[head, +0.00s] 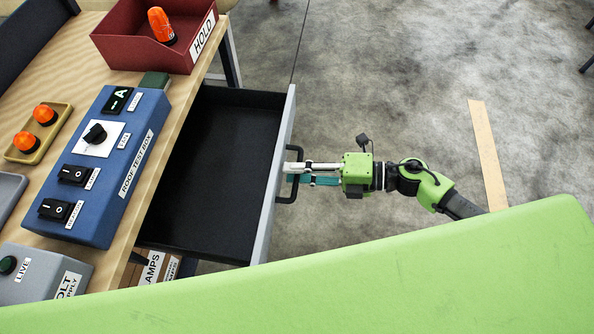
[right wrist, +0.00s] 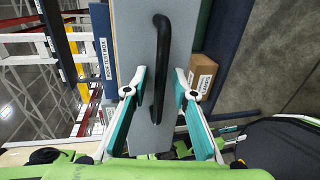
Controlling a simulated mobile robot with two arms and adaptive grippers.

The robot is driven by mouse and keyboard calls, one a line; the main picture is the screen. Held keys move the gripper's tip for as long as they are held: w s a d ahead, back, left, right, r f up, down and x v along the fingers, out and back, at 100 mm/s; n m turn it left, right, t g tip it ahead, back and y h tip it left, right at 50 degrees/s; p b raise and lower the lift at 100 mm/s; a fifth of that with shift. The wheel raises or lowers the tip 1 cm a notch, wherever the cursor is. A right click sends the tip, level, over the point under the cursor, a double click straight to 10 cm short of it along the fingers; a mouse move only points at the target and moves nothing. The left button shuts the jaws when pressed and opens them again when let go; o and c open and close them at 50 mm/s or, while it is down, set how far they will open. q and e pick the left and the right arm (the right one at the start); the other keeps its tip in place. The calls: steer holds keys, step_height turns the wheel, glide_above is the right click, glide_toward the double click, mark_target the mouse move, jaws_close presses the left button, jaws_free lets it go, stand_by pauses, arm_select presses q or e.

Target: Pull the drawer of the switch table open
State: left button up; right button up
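The drawer (head: 222,150) of the switch table (head: 150,205) is pulled out, and its dark inside looks empty. Its grey front also shows in the right wrist view (right wrist: 136,38). The black bar handle (head: 288,190) is on the outer face, and it also shows in the right wrist view (right wrist: 162,60). My right gripper (head: 297,174) is at the handle. In the right wrist view its fingers (right wrist: 160,82) are apart, one on each side of the handle, with gaps showing. My left gripper is not in view.
On the tabletop are a blue roof test box (head: 118,165) with switches, a red HOLD bin (head: 125,35) holding an orange lamp (head: 161,26), a yellow tray (head: 28,157) with orange lamps, and a grey supply box (head: 40,275). Open concrete floor lies right of the drawer.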

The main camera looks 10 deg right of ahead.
steer(key=v, duration=1.2)
stand_by(0.3)
